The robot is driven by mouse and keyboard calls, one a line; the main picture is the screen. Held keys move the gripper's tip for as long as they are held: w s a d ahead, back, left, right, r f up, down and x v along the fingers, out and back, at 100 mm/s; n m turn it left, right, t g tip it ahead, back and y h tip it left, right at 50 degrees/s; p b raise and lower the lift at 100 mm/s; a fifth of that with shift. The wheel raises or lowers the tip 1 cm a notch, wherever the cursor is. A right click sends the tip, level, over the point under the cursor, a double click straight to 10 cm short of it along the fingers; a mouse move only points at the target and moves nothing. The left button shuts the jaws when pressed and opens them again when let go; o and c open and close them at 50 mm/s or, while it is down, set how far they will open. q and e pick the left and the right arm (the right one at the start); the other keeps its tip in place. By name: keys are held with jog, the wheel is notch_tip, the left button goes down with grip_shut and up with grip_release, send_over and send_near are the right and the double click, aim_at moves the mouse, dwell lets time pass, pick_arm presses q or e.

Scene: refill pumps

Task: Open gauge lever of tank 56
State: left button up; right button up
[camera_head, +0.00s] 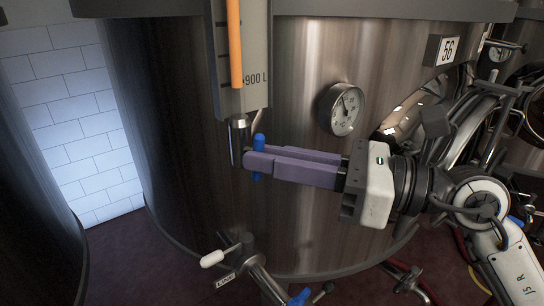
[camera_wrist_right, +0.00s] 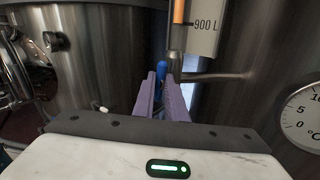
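The gauge of tank 56 (camera_head: 300,205) is an upright strip with an orange column (camera_head: 234,45) and a "900 L" mark. It also shows in the right wrist view (camera_wrist_right: 203,28). A blue lever (camera_head: 259,140) stands upright below it, beside a metal fitting (camera_head: 239,135). My right gripper (camera_head: 256,163) comes in from the right with its purple fingertips at the lever. The lever shows above and below the near finger. In the right wrist view the lever (camera_wrist_right: 161,72) fills the narrow gap between the fingers. My left gripper is not in view.
A round dial (camera_head: 342,109) sits on the tank wall right of the gauge, above my right gripper. The number plate "56" (camera_head: 447,50) is at the upper right. A white-handled valve (camera_head: 213,258) marked "LINE" sticks out below. A white tiled wall (camera_head: 80,120) shows at the left.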

jog(key=shift+r+n+h+p, duration=0.2)
jog(key=shift+n+h+p, duration=0.15)
jog(key=shift+n, duration=0.15)
grip_shut()
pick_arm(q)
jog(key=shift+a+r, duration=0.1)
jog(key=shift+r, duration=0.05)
pick_arm(e)
jog(key=shift+f, duration=0.1)
jog(key=o, duration=0.7)
grip_release()
jog(key=shift+o, duration=0.2)
